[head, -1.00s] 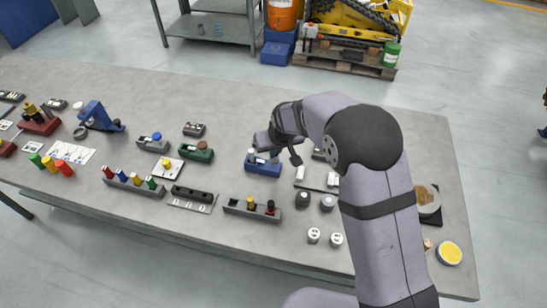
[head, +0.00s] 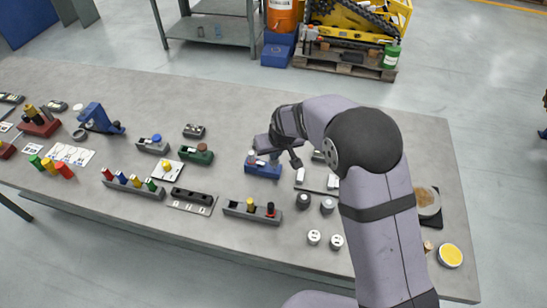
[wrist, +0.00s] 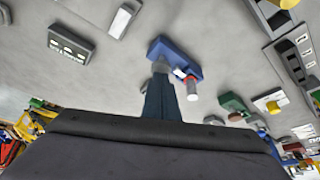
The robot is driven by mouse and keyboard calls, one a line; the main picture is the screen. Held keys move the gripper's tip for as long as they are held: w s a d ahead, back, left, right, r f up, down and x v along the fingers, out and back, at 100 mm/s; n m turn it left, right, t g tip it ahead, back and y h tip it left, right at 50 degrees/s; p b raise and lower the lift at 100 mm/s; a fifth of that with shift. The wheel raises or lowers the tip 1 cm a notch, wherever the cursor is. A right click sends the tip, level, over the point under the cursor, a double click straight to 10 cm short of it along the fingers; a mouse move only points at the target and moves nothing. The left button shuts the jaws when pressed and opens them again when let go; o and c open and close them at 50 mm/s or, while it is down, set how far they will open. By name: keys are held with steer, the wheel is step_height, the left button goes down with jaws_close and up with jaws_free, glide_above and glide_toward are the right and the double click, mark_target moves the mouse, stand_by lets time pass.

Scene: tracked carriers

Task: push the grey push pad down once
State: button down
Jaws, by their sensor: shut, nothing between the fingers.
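A blue block (head: 263,172) stands on the table to the left of my forearm. Small upright parts stand on it, one of them with a red band. In the wrist view the blue block (wrist: 184,50) lies just beyond the fingertips, with a white and red-tipped peg (wrist: 191,86) at its side. My gripper (wrist: 160,72) is shut and empty, its tips over the left part of the block. A small grey part, perhaps the push pad, shows at the tips. I cannot tell whether they touch it. My gripper (head: 274,157) partly hides the block's top in the head view.
A green block with a brown button (head: 202,149) and a grey block with a blue button (head: 153,144) stand to the left. A grey holder with pegs (head: 249,208) is in front.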

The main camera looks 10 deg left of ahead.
steer(key=shift+r+p, duration=0.75)
steer(key=shift+r, duration=0.6)
